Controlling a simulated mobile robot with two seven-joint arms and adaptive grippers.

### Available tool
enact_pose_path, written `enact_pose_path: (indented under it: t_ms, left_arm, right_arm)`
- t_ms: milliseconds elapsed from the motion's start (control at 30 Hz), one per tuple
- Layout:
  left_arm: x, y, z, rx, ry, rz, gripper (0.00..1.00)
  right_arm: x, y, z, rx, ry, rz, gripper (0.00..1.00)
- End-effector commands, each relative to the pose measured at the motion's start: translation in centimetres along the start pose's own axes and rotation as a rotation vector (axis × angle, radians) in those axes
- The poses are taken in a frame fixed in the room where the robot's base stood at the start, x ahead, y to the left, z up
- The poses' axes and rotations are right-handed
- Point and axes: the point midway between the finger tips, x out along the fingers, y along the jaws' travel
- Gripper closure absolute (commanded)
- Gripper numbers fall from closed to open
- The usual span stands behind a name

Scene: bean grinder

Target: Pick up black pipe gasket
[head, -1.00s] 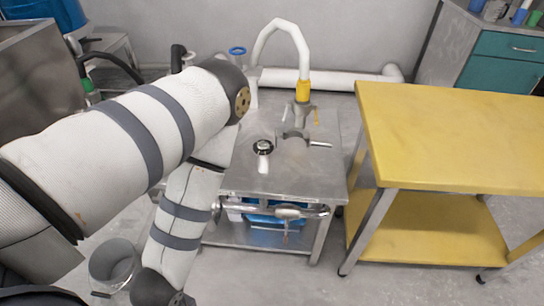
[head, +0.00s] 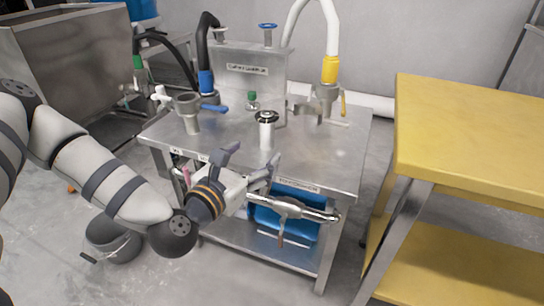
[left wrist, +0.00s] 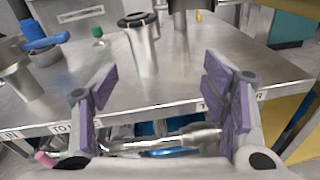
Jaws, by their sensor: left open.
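A black ring, which looks like the pipe gasket (head: 266,116), sits on top of an upright metal cylinder (head: 267,138) on the steel table (head: 330,158). The gasket also shows at the top of the left wrist view (left wrist: 137,19), with the cylinder (left wrist: 144,50) under it. My left gripper (head: 250,163) is open and empty at the table's front edge, in front of the cylinder. In the left wrist view its purple-padded fingers (left wrist: 160,92) are spread wide, with the cylinder beyond them. My right gripper is in neither view.
A metal fitting with a blue handle (head: 190,108) stands left of the cylinder. A yellow-collared white hose (head: 330,70) joins a fitting behind right. A pipe with a valve (head: 290,208) runs along the table front. A yellow table (head: 470,130) stands right.

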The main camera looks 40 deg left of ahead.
Motion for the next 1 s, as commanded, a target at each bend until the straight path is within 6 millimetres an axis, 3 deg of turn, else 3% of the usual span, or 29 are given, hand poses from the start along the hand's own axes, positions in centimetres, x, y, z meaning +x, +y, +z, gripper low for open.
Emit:
enact_pose_path:
  t_ms: [33,133,300,700,1000]
  left_arm:
    - [0.5,1.5,0.5,-0.070,-0.043,0.046,0.32]
    - [1.3,2.9,1.9,-0.143,-0.094,0.085,0.32]
    - [5.1,3.2,2.6,-0.145,-0.097,0.084,0.32]
    - [11.6,3.3,3.4,-0.142,-0.089,0.082,0.32]
    - [12.6,3.4,3.5,-0.145,-0.087,0.081,0.32]
  right_arm:
    - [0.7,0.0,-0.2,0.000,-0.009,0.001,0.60]
    - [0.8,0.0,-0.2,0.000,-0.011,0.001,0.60]
    - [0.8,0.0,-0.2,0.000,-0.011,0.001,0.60]
    - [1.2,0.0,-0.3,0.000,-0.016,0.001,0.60]
    - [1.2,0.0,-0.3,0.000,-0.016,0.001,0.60]
